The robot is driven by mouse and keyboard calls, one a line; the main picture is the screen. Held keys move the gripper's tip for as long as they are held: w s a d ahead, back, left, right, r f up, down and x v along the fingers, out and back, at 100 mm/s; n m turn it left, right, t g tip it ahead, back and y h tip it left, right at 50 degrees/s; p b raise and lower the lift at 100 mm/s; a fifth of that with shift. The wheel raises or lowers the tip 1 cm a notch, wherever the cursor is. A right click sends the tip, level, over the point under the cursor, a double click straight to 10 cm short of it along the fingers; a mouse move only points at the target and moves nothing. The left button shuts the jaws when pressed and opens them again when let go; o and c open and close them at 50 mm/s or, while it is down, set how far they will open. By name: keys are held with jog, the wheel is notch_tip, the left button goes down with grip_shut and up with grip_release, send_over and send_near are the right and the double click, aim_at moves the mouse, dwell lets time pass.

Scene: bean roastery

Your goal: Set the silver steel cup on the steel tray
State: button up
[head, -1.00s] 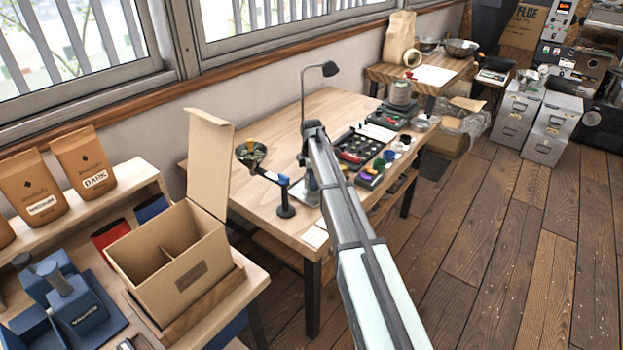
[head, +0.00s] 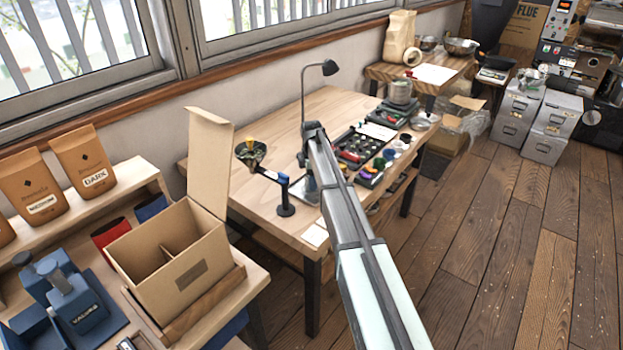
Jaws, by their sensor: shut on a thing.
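My arm reaches over the wooden workbench (head: 270,135), and its far end hides my gripper, so neither the fingers nor what they hold can be seen. A flat, shiny grey piece (head: 306,191) lies on the bench just left of my arm and is partly covered by it. It may be the steel tray, but I cannot tell for sure. I cannot make out the silver steel cup for certain.
A dark sample tray (head: 362,145), several small coloured cups and a round silver dish (head: 424,121) are at right. An open cardboard box (head: 180,250) stands front left.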

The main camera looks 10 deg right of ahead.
jog(key=shift+f, duration=0.1)
jog(key=o, duration=0.8)
jog(key=shift+r, duration=5.5)
